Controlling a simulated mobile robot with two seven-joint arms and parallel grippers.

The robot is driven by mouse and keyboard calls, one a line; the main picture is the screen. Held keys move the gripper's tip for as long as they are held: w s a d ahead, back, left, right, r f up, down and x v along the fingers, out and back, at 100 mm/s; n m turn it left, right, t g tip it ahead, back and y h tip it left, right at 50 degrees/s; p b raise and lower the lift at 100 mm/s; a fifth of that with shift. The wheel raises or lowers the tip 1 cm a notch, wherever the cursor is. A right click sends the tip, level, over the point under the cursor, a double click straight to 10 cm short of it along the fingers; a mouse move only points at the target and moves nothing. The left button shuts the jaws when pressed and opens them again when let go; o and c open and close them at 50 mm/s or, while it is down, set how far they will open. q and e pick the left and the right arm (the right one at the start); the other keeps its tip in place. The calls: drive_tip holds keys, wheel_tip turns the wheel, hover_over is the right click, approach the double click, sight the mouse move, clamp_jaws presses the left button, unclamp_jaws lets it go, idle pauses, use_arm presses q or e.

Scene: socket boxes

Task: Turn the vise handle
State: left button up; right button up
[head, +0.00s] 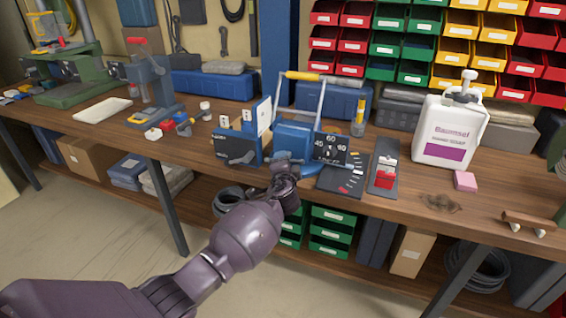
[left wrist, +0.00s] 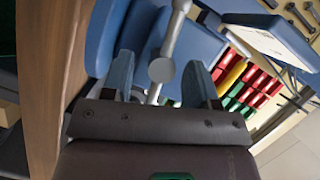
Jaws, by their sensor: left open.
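The blue vise (head: 294,137) stands at the front edge of the wooden workbench, and it fills the left wrist view as blue blocks (left wrist: 202,42). Its handle (left wrist: 176,28) is a grey bar with a round grey screw end in front of it. My left gripper (head: 284,163) is at the vise's front, just past the bench edge, and hides the handle in the head view. In the left wrist view its fingers (left wrist: 160,82) are open, one on each side of the bar and screw end. I cannot tell whether they touch it. My right gripper is not in view.
A white jug (head: 450,133) and pink block (head: 465,181) stand to the right. The workbench front edge (head: 440,217) lies close to my arm.

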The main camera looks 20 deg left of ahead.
use_arm(q)
drive_tip(key=p+v, duration=0.1)
drive_tip(key=v, duration=0.8)
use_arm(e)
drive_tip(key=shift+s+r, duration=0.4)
